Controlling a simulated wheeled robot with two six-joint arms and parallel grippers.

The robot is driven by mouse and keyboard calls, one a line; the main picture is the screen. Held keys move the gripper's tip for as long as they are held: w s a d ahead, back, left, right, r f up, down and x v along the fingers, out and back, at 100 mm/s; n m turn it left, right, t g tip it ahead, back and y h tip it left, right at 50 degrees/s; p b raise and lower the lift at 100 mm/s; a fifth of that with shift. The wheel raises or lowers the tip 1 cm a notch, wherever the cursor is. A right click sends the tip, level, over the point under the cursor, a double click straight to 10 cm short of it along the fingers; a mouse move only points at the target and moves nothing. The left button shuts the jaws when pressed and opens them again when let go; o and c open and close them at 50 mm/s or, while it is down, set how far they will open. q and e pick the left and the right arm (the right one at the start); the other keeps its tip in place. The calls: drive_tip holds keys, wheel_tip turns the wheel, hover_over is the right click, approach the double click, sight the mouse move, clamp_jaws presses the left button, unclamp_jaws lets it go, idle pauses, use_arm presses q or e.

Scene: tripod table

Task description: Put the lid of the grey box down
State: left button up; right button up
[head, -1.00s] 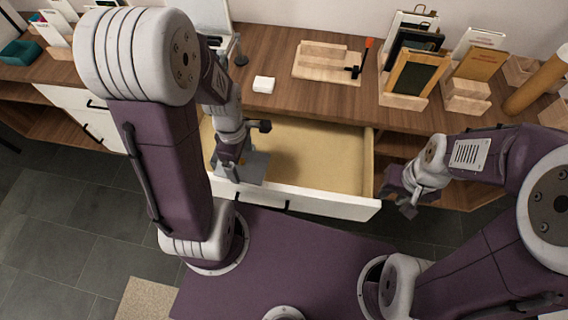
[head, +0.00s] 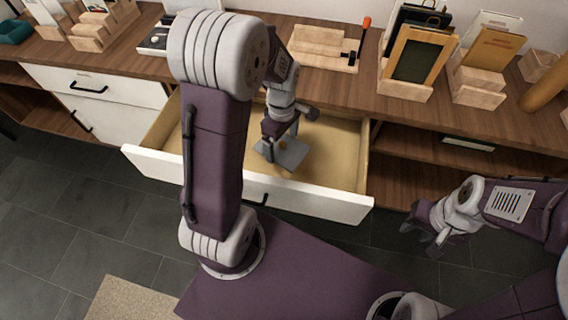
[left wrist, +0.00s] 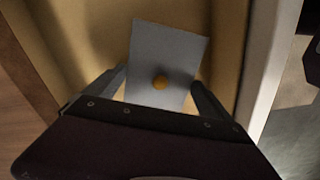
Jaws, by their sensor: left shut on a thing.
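The grey lid (head: 294,154) is a flat plate with an orange-yellow knob. My left gripper (head: 281,143) is shut on it over the open drawer (head: 345,150). In the left wrist view the lid (left wrist: 168,50) shows between the two fingers of my left gripper (left wrist: 160,97), its knob (left wrist: 160,82) facing the camera. I cannot tell whether it touches the drawer floor. I cannot make out a separate grey box. My right gripper (head: 424,236) is open and empty, low at the right, in front of the cabinet.
The drawer's white front (head: 320,204) stands out towards me. On the wooden top are a board with an orange-handled tool (head: 363,36), a framed dark panel (head: 418,62) and wooden card holders (head: 478,82). Open shelves (head: 400,160) lie right of the drawer. My left arm hides part of the top.

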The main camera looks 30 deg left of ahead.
sight(282, 143)
use_arm(q)
wheel_tip(282, 143, down, 5)
drive_tip(key=shift+r+b, duration=0.15)
drive_tip(key=shift+b, duration=0.45)
drive_tip(key=shift+f+b, duration=0.75)
drive_tip(key=shift+f, duration=1.05)
drive_tip(key=shift+f, duration=0.1)
drive_tip(key=o, duration=1)
wheel_tip(282, 143, up, 11)
drive_tip(key=p, duration=0.4)
drive_tip(key=shift+r, duration=0.2)
drive_tip(key=shift+r+p, duration=0.3)
drive_tip(key=shift+r, duration=0.15)
